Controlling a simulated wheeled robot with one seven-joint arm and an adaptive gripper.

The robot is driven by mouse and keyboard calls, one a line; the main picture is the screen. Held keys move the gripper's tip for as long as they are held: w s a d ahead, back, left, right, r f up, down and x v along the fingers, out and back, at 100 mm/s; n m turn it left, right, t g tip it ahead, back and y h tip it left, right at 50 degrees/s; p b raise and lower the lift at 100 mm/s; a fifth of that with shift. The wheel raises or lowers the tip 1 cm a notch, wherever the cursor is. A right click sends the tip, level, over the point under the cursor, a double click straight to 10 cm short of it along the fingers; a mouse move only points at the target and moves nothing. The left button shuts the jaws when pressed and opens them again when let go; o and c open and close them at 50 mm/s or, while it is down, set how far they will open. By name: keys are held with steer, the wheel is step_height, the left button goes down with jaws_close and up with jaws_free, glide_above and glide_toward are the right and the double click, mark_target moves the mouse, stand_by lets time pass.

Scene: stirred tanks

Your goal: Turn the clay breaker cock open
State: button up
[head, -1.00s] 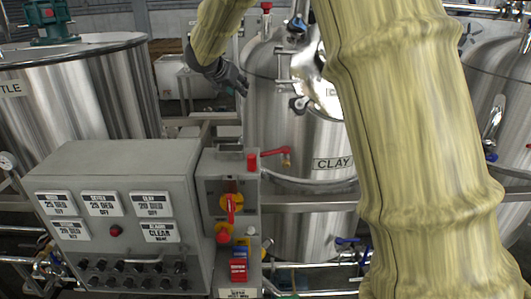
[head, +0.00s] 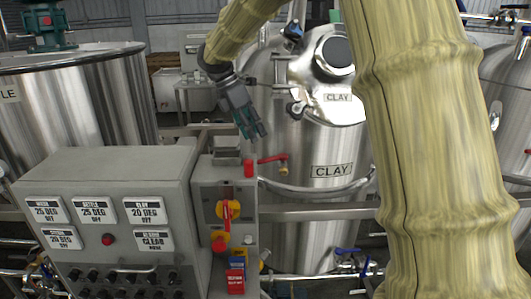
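The clay tank (head: 300,223) is a steel vessel with a CLAY plate, right of centre in the head view. A small cock with a red lever (head: 268,159) shows at the tank's front left, above the control box; I cannot tell for certain that it is the breaker cock. Its lever lies roughly level, pointing right. My gripper (head: 251,134) is above and slightly left of this lever, fingers pointing down and right. The fingers look apart, with nothing between them, and do not appear to touch the lever. My forearm hides the tank's right side.
A grey control box (head: 110,165) with displays and knobs stands at the front left. A switch box with a red-and-yellow rotary handle (head: 228,209) adjoins it. A curved rail (head: 320,191) crosses the clay tank. Another steel tank (head: 95,100) stands at left.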

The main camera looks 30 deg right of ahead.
mark_target(269, 159)
steer(key=p+x, duration=0.2)
steer(key=x, duration=0.6)
steer(key=shift+d+f, duration=0.1)
steer(key=shift+f, duration=0.15)
jaws_close()
